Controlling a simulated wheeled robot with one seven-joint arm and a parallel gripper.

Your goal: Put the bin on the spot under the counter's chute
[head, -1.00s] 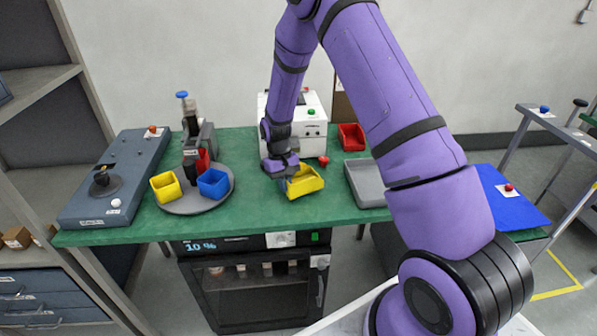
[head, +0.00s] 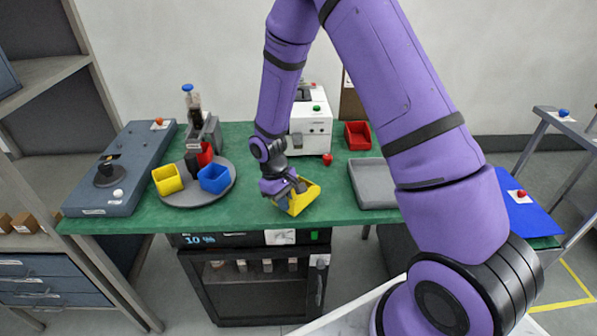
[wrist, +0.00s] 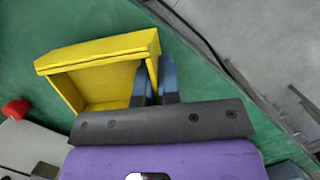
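My gripper (head: 297,187) is over the front middle of the green table. It is shut on one wall of a yellow bin (head: 300,202), which looks tilted. In the wrist view the wall of this bin (wrist: 98,52) runs between the two blue fingers (wrist: 156,85), and the inside that shows looks empty. I cannot tell whether the bin touches the table. A white machine (head: 316,128) with a green and a red button stands behind, partly hidden by my arm. I cannot make out a chute or a marked spot.
A round grey plate (head: 190,206) at left carries another yellow bin (head: 167,179), a blue bin (head: 214,179) and a red bin (head: 205,154). A grey tray (head: 372,184) and a red bin (head: 357,136) lie right. A grey panel (head: 120,170) fills the left end.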

